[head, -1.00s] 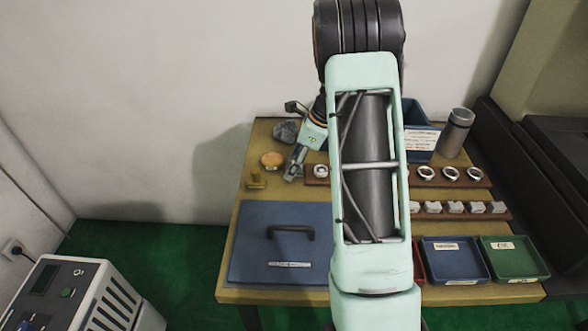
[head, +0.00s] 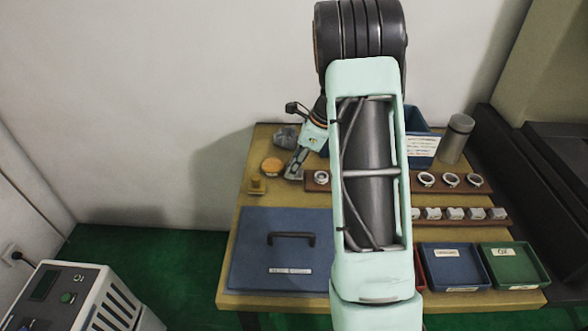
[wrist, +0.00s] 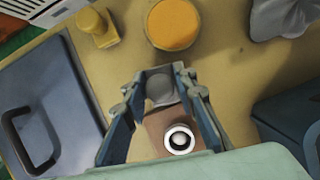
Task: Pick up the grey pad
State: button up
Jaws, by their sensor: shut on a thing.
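The grey pad (wrist: 161,86) is a small flat light-grey piece with a rounded face. It sits between the fingertips of my gripper (wrist: 158,80) in the wrist view, with a finger against each side. In the head view my gripper (head: 298,164) points down at the back left of the table, and the pad (head: 293,174) shows small at its tips. I cannot tell whether the pad touches the table top.
A ring on a wooden rack (wrist: 180,138) lies close to my fingers. An orange-topped round tin (wrist: 173,24), a yellow block (wrist: 97,28) and a grey crumpled cloth (wrist: 285,16) are nearby. A blue lid (head: 253,256) with a black handle lies at front left.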

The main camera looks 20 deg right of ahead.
jog(key=s+r+p, duration=0.2)
jog(key=s+r, duration=0.9)
jog(key=s, duration=0.3)
jog(key=shift+d+r, duration=0.25)
